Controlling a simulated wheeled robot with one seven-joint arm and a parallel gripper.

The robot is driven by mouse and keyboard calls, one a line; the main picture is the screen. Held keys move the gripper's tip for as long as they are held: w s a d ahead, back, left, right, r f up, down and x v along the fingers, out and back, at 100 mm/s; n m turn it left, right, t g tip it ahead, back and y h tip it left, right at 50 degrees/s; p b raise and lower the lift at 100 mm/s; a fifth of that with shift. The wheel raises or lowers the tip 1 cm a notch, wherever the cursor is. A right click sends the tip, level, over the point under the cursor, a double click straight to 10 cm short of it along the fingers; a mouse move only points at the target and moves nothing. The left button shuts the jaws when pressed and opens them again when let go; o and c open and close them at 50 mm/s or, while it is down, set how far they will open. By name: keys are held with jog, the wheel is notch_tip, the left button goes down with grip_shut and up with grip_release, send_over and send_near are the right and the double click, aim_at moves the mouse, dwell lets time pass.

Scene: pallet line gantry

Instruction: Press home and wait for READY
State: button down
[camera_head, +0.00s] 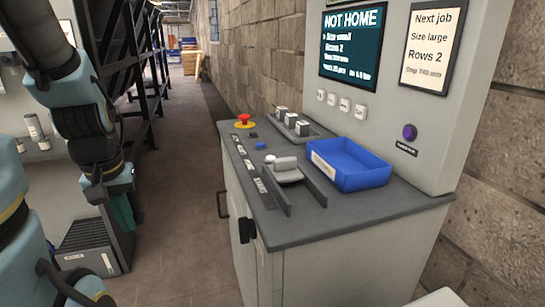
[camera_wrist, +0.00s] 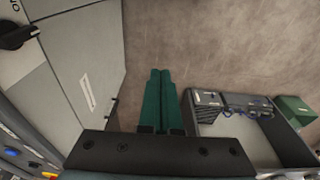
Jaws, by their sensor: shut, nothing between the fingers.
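A card (camera_head: 431,47) reads "Next job, Size large, Rows 2". A grey open box (camera_wrist: 250,135) shows right of my fingers in the wrist view.

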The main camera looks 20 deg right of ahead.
jog(key=w+d+r+m+t+h+p, duration=0.1)
jog(key=w+d+r+m+t+p, duration=0.2)
jog(key=d, duration=0.4)
jog(key=w+d+r+h+p, duration=0.1)
jog(key=w+d+r+p, duration=0.3)
jog(key=d, duration=0.4)
jog(key=w+d+r+m+t+h+p, duration=0.1)
jog(key=w+d+r+m+t+p, duration=0.15)
jog(key=w+d, duration=0.4)
jog(key=s+d+r+m+t+y+p, duration=0.1)
jog(key=s+d+r+p, duration=0.1)
jog(key=d, duration=0.5)
jog(key=s+d+r+m+t+y+p, duration=0.1)
jog(key=s+d+r+y+p, duration=0.1)
jog(key=d, duration=0.5)
jog(key=r+p, duration=0.1)
jog(key=p, duration=0.1)
jog(key=shift+d+p, duration=0.3)
jog(key=shift+f+m, duration=0.1)
jog(key=shift+m, duration=0.15)
jog(key=b, duration=1)
send_over(271, 158)
notch_tip(271, 158, down, 6)
jog(key=shift+s+f, duration=0.1)
jog(key=shift+s, duration=0.05)
jog(key=shift+f, duration=1.15)
